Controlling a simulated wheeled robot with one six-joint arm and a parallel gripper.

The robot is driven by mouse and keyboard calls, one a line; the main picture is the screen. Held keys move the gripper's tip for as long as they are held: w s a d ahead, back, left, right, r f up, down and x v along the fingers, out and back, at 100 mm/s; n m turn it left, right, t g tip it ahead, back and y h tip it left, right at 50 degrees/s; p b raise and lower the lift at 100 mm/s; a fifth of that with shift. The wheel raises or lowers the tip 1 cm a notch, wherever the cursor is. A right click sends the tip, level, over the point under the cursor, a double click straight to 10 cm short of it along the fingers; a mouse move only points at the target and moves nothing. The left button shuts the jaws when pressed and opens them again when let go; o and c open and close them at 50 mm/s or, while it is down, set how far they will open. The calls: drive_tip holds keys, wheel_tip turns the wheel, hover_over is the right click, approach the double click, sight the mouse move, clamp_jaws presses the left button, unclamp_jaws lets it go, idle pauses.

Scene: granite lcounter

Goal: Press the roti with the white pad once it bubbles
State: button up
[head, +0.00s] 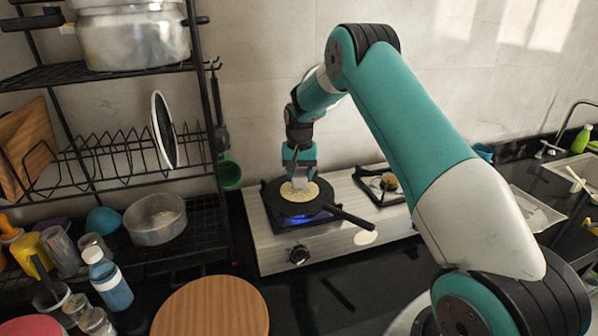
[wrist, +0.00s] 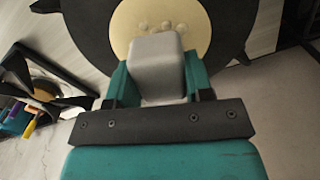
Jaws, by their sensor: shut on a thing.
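The roti (head: 313,193) is a pale round flatbread lying on a dark flat pan (head: 291,209) over a lit burner with a blue flame. In the wrist view the roti (wrist: 128,22) shows several small raised bubbles near its middle. My gripper (head: 299,170) points down over the pan and is shut on the white pad (head: 300,184). In the wrist view the pad (wrist: 157,62) sits between the teal fingers and hides part of the roti. The pad is at or just above the roti; I cannot tell whether they touch.
The pan's handle (head: 348,216) reaches to the right over the steel stove (head: 270,245). A second burner (head: 383,183) stands to the right. A pale disc (head: 366,237) lies on the stove front. A round wooden board (head: 210,310) is at front left, beside a black rack (head: 150,255).

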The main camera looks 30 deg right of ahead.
drive_tip(key=shift+f+b, duration=0.6)
drive_tip(key=shift+f, duration=0.5)
idle(1.2)
drive_tip(key=shift+r, duration=0.15)
idle(0.6)
wheel_tip(320, 180, up, 13)
drive_tip(key=p, duration=0.8)
drive_tip(key=s+a+b, duration=0.1)
drive_tip(key=s+a, duration=0.2)
drive_tip(key=s, duration=0.6)
drive_tip(key=s+a+b, duration=0.2)
drive_tip(key=s+a, duration=0.1)
drive_tip(key=s, duration=0.7)
idle(0.7)
